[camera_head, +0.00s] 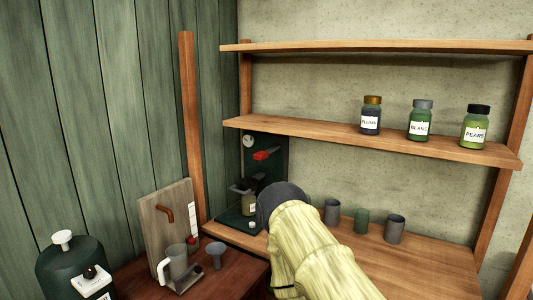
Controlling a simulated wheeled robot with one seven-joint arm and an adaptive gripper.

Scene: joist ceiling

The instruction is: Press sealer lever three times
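The sealer (278,178) is a dark green upright stand on the lower shelf, against the corner. Its red lever (265,155) sticks out near the top, beside a small round gauge (248,141). A small jar with a pale label (249,207) stands at its base, under dark parts. My arm comes in from the lower right, and its dark grey end (279,196) is in front of the sealer's lower right, below the lever. The fingers are not clearly told apart from the sealer's dark parts, so their opening and any contact cannot be told.
The upper shelf holds jars labelled plums (371,118), beans (421,123) and pears (475,130). Grey and green cups (395,230) stand right of my arm. At left are a dark green canister (72,270), a wooden board (150,225), a mug (176,262) and a funnel (216,253).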

